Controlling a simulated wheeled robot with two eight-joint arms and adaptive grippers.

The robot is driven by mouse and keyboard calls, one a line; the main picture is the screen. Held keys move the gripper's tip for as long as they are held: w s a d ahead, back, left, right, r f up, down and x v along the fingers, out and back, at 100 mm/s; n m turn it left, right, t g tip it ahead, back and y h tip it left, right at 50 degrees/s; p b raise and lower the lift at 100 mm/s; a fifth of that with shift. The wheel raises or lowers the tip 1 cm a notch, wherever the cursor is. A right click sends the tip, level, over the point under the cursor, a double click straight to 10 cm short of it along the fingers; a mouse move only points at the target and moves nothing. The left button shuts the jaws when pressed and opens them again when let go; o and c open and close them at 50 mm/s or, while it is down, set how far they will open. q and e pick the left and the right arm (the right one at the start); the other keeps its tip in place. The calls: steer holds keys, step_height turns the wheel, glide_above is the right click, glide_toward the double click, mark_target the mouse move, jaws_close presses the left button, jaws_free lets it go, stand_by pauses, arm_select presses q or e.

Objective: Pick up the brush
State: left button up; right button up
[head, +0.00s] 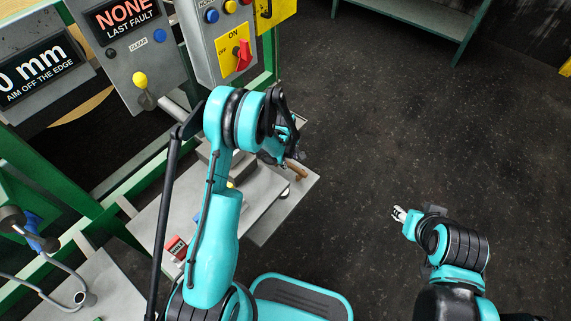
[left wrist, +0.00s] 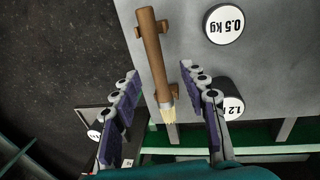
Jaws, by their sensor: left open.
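The brush (left wrist: 150,48) has a round brown wooden handle, a metal band and pale bristles. It lies in small brown holders on a grey surface in the left wrist view. Part of its handle shows in the head view (head: 297,168). My left gripper (left wrist: 159,74) is open, with one finger on each side of the brush near its bristle end; I see no contact. In the head view my left gripper (head: 285,143) is partly hidden by its own arm. My right gripper (head: 398,214) is away from the brush, over the dark floor; its jaw gap is unclear.
White discs marked 0.5 kg (left wrist: 228,24) and 1.2 (left wrist: 232,107) are right of the brush. A grey control box with a red switch (head: 243,55) stands behind my left arm. A red block (head: 176,247) lies on the bench.

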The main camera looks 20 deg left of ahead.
mark_target(294, 167)
arm_select(q)
steer(key=f+b, duration=0.1)
steer(key=d+f+b, duration=0.1)
steer(key=f, duration=0.1)
steer(key=w+f, duration=0.1)
steer(key=f, duration=0.1)
steer(key=shift+d+f+b, duration=0.25)
steer(key=shift+d+b, duration=0.05)
steer(key=shift+b, duration=0.1)
steer(key=shift+r, duration=0.1)
steer(key=shift+c, duration=0.3)
jaws_close()
